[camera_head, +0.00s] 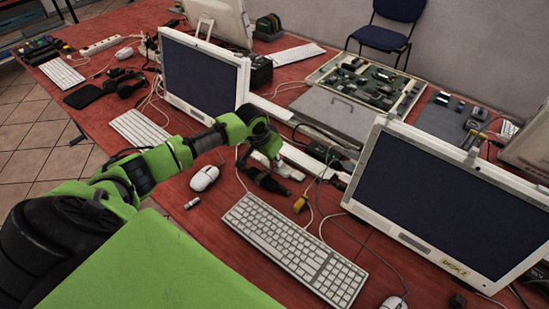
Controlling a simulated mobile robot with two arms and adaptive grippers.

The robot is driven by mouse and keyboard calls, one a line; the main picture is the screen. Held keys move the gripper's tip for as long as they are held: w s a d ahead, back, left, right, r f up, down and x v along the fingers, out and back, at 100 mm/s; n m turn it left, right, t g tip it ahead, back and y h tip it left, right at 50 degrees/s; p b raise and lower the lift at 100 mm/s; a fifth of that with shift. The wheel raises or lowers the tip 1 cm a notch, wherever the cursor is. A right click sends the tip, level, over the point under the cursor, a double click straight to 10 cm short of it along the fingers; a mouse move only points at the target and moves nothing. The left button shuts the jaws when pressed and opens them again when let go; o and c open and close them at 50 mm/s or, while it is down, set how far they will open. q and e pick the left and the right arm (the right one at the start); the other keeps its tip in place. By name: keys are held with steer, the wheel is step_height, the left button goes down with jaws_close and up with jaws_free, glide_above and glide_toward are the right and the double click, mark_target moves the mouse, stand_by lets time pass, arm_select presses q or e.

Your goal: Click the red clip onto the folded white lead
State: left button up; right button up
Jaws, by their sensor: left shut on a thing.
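My left gripper (268,181) reaches down from the green arm to the red table, just behind the white keyboard. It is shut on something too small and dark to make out. Thin white leads (321,226) run over the table to the right of the gripper. I cannot tell which one is folded. A small yellow-brown piece (300,204) lies by these leads, a little right of the gripper. I cannot make out a red clip. My right gripper is not in view.
A white keyboard (295,247) lies in front of the gripper, with a white mouse (204,178) to its left. Monitors stand behind left (203,77) and at right (450,205). A tray of circuit boards (413,99) sits farther back. Some red table is bare left of the keyboard.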

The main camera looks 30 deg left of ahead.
arm_select(q)
steer(key=shift+r+p, duration=0.15)
steer(key=shift+p, duration=0.4)
stand_by(0.9)
steer(key=o, duration=0.8)
steer(key=o, duration=1.9)
steer(key=shift+r, duration=0.15)
steer(key=shift+r+p, duration=3.35)
steer(key=shift+p, duration=0.6)
